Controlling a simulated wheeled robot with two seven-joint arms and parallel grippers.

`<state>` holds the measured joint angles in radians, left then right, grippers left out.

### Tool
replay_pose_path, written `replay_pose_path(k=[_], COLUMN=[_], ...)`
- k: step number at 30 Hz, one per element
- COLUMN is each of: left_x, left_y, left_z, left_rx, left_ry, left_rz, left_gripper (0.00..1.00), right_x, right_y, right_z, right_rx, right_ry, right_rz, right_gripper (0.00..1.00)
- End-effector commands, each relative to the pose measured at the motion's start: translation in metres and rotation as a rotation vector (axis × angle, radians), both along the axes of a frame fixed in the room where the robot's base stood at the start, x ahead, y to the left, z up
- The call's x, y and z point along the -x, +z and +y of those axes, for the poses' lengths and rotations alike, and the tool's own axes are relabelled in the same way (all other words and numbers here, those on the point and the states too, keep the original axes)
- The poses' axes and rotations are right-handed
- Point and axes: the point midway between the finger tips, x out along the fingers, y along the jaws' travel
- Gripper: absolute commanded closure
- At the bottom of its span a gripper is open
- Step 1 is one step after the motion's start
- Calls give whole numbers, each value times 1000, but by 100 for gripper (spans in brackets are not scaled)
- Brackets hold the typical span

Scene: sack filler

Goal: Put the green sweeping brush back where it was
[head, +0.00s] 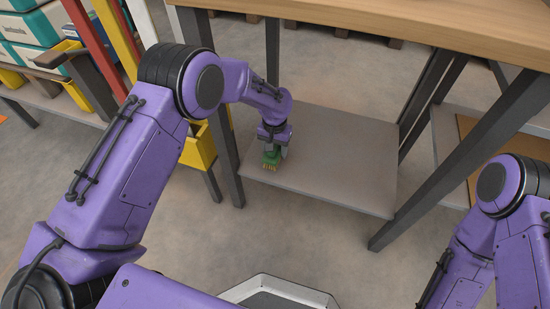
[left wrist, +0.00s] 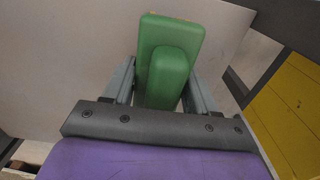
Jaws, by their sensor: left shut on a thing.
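The green sweeping brush (head: 271,158) is at the left part of the grey lower shelf (head: 335,160) under the wooden table, with its yellowish bristles facing down. In the left wrist view the brush (left wrist: 168,60) shows as a green block between the two grey fingers. My left gripper (head: 273,147) is shut on the brush from above. I cannot tell whether the bristles touch the shelf. My right arm shows at the right edge of the head view, but its gripper is out of view.
The wooden tabletop (head: 400,25) is above the shelf, with dark legs (head: 222,135) around it. A yellow bin (head: 198,147) stands just left of the near left leg. Most of the shelf to the right is bare.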

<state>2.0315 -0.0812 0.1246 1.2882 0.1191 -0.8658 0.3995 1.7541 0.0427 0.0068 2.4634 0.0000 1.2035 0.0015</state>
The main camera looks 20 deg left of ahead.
Motion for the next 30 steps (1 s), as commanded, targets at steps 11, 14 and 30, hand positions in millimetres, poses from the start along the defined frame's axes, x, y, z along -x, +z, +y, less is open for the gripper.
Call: replay_pose_path(k=[11, 14, 30], left_x=[1, 2, 1], left_y=[-29, -32, -3], left_z=[-1, -1, -1], left_rx=[0, 0, 0], left_ry=[0, 0, 1], left_rz=[1, 2, -2], left_gripper=[93, 93, 17], right_x=[2, 2, 1], right_y=[-20, -20, -5], right_z=[1, 1, 1], right_rx=[-4, -4, -3], right_ry=[-2, -2, -1], right_rz=[2, 2, 2], right_gripper=[57, 57, 57])
